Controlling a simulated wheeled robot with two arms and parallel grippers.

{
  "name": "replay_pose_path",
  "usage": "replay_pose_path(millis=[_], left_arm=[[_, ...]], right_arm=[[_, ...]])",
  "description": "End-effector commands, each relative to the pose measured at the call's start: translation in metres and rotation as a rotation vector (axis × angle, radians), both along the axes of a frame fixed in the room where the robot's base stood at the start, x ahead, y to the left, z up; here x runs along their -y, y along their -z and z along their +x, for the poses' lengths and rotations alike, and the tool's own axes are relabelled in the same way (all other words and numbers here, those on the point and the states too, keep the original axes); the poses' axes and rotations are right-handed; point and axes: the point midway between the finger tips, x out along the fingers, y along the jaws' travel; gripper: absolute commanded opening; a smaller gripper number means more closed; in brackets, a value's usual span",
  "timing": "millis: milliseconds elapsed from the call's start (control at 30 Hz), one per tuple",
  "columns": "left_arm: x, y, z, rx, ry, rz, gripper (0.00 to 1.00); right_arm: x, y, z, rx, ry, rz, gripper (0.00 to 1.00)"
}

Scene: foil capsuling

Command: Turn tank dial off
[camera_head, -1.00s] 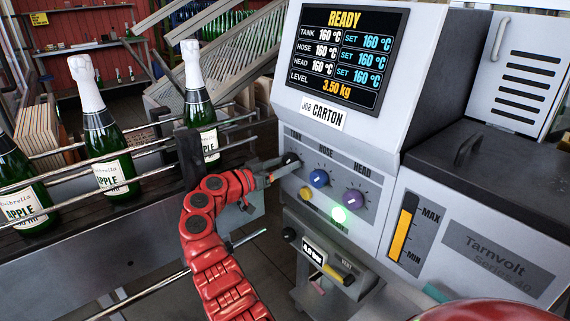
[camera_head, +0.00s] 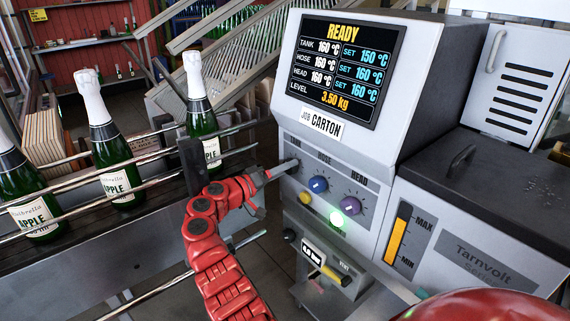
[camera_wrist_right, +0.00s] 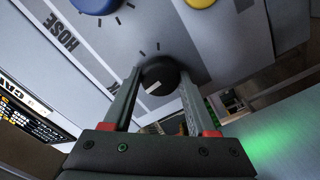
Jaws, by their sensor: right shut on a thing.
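The tank dial (camera_wrist_right: 158,76) is a round black knob with a white pointer mark, seen in the right wrist view between the two fingers. My right gripper (camera_head: 286,167) is shut on it at the panel's left end, and its fingers partly hide the dial in the head view. The machine's screen (camera_head: 341,68) reads READY, with TANK at 160 °C and its SET value at 150 °C. HOSE and HEAD are both set at 160 °C. My left gripper is not in view.
Right of the tank dial are the blue hose dial (camera_head: 318,184) and purple head dial (camera_head: 350,205). Below them are a yellow button (camera_head: 305,198) and a lit green button (camera_head: 337,219).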

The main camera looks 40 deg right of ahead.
Motion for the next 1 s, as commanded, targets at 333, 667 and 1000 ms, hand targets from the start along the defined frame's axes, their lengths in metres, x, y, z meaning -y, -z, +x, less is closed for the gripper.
replay_pose_path(millis=[333,667,1000], left_arm=[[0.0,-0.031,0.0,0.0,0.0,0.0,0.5],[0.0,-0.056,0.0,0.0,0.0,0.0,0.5],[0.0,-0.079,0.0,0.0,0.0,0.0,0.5]], right_arm=[[-0.001,-0.005,0.001,-0.327,-0.003,-0.027,0.02],[-0.001,-0.004,0.001,-0.64,-0.003,-0.05,0.02],[0.0,-0.003,0.0,-0.962,-0.001,-0.076,0.02]])
